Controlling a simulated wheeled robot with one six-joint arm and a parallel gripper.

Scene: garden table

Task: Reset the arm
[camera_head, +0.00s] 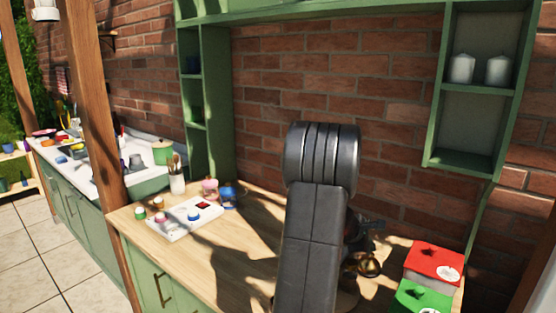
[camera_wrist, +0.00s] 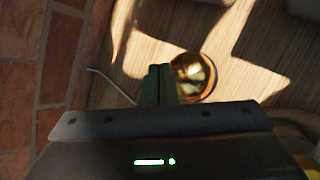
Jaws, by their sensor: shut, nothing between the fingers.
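My arm rises in front of the wooden table in the head view and hides part of its middle. My gripper (camera_wrist: 159,84) shows in the wrist view, with its fingers together and nothing between them. It is over the wooden tabletop (camera_wrist: 235,50), near the brick wall. A shiny gold round thing (camera_wrist: 194,76) lies just right of the fingertips in the wrist view. It also shows in the head view (camera_head: 369,265), to the right of my arm. I cannot tell whether the fingers touch it.
A red box (camera_head: 434,260) and a green box (camera_head: 422,298) stand at the table's right end. A white tray (camera_head: 186,220) with small colored jars lies on the left, near a brush pot (camera_head: 177,184). Green shelves (camera_head: 210,100) rise behind. The tabletop between tray and arm is clear.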

